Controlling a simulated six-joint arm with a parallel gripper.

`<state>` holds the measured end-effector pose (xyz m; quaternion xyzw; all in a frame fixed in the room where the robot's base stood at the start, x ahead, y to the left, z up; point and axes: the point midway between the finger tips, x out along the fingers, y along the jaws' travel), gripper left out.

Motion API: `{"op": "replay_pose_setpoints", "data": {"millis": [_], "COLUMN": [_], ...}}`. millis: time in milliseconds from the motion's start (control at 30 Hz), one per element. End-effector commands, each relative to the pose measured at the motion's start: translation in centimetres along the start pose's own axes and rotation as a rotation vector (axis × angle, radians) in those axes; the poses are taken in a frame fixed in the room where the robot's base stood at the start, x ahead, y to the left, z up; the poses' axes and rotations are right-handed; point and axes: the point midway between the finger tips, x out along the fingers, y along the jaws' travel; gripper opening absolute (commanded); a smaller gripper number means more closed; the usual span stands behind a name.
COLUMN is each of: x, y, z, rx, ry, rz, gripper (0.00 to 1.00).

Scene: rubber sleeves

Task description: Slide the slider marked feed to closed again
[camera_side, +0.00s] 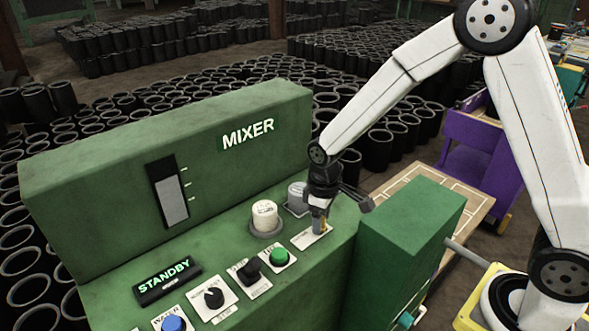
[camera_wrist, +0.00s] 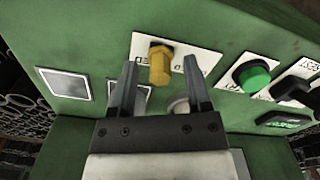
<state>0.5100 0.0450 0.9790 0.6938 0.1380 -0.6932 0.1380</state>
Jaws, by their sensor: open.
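The feed slider is a yellow knob (camera_wrist: 160,66) on a white label plate (camera_wrist: 206,58), with part of its lettering showing in the wrist view. In the side view the yellow knob (camera_side: 318,223) is partly hidden under my gripper, and its plate (camera_side: 309,239) lies at the right end of the green panel. My gripper (camera_side: 320,209) is low over the knob, pointing down. In the wrist view my gripper (camera_wrist: 160,72) is open, one finger on each side of the knob, with gaps visible. I cannot read the slider's end marks.
A green button (camera_side: 279,257), a black lever switch (camera_side: 249,271) and a black dial (camera_side: 213,298) are left of the plate. A cream knob (camera_side: 265,215) and a grey knob (camera_side: 297,194) stand behind. A green box (camera_side: 412,235) rises close on the right. The display (camera_side: 168,279) reads STANDBY.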

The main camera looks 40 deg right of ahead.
Motion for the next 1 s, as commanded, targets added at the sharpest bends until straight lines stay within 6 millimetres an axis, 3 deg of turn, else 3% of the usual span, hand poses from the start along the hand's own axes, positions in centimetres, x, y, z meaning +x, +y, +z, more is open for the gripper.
{"op": "replay_pose_setpoints", "data": {"millis": [367,500,567,1000], "x": [0.41,0.4,0.39,0.36], "y": [0.0,0.0,0.0,0.0], "z": [0.02,0.01,0.01,0.0], "rx": [0.0,0.0,0.0,0.0], "ry": [0.0,0.0,0.0,0.0], "rz": [0.0,0.0,0.0,0.0], "gripper": [0.59,0.15,0.0,0.0]}}
